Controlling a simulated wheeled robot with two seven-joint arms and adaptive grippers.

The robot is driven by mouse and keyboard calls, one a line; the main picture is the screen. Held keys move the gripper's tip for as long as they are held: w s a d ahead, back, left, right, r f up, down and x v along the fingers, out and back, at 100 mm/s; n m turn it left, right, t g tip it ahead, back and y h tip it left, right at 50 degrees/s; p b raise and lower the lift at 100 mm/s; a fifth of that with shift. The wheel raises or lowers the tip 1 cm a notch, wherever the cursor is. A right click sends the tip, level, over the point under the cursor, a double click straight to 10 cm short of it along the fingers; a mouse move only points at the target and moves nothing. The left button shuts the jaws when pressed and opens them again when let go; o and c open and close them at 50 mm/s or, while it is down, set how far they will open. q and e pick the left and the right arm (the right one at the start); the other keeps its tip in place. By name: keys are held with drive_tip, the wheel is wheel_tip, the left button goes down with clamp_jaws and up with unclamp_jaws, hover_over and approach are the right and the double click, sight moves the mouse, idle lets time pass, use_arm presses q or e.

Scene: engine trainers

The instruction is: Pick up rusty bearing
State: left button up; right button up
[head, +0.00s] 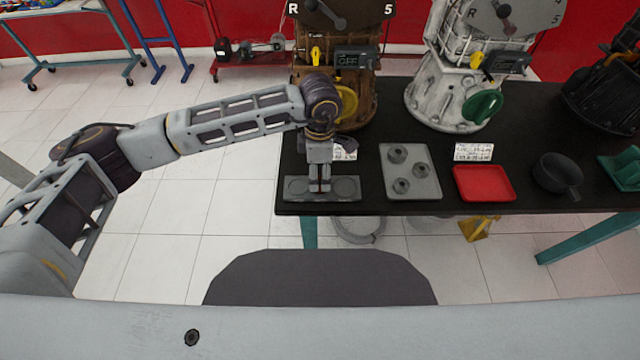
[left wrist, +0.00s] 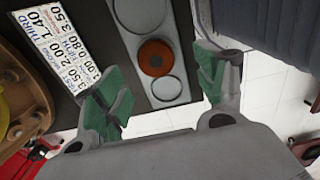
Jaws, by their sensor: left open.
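The rusty bearing (left wrist: 155,58) is a reddish-brown ring with a dark centre, lying in the middle recess of a grey tray (left wrist: 183,35) in the left wrist view. In the head view this tray (head: 295,188) sits at the table's front left edge, and my gripper hides the bearing. My left gripper (head: 320,186) points down over the tray's middle. In the left wrist view its green-padded fingers (left wrist: 158,85) are apart with nothing between them. The bearing shows ahead of the gap between them. My right gripper is not in view.
On the black table (head: 360,206) are a grey tray with three bearings (head: 428,182), a red tray (head: 484,183) and a dark round pan (head: 556,175). A brown engine trainer (head: 302,85) and a white one (head: 440,90) stand behind.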

sight(320, 183)
use_arm(q)
drive_tip(key=shift+f, duration=0.15)
drive_tip(key=f, duration=0.4)
drive_tip(key=shift+w, duration=0.25)
drive_tip(key=shift+f, duration=0.45)
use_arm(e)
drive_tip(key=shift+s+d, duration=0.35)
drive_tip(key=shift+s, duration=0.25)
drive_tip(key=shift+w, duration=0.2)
use_arm(q)
drive_tip(key=c, duration=1.2)
drive_tip(key=shift+c, duration=0.2)
drive_tip(key=shift+r, duration=0.2)
